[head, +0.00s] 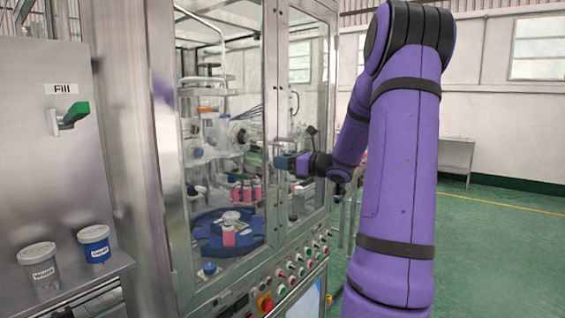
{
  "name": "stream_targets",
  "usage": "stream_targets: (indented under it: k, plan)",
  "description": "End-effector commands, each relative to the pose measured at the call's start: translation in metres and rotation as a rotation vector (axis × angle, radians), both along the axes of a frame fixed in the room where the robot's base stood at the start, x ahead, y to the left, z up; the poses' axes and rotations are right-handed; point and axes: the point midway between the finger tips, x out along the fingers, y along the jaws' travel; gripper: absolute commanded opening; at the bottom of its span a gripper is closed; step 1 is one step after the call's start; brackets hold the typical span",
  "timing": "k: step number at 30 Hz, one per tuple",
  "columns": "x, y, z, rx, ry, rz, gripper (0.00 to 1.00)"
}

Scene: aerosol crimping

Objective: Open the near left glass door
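The near left glass door (225,130) is on the metal-framed machine left of centre in the head view. It looks shut, in line with the right glass door (305,110) beside it. My gripper (284,162), with a blue tip, is in front of the machine around the upright where the two doors meet. It points left toward that upright. I cannot tell whether it touches the door or a handle. The fingers are too small and side-on to tell whether they are open or shut. No handle shows clearly.
A control panel with buttons and a red emergency stop (266,304) runs below the doors. Behind the glass is a blue rotary table (212,246) with pink cans. A steel cabinet (50,130) labelled Fill stands left, with two tubs on its shelf. Green floor is clear at right.

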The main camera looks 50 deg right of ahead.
Motion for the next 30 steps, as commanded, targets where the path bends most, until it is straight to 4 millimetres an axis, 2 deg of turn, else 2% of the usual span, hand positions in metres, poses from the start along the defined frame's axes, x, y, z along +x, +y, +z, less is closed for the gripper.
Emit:
stream_targets:
  k: [11,16,17,25,30]
  plan:
    - [0.006,0.001,0.0,0.001,-0.001,-0.001,0.39]
    - [0.005,0.001,0.0,0.0,0.0,-0.001,0.02]
    - [0.005,0.001,0.0,0.0,0.0,-0.001,0.0]
    - [0.003,0.001,0.0,0.0,0.0,-0.007,0.0]
    - [-0.011,0.0,0.0,-0.001,0.002,-0.044,0.0]
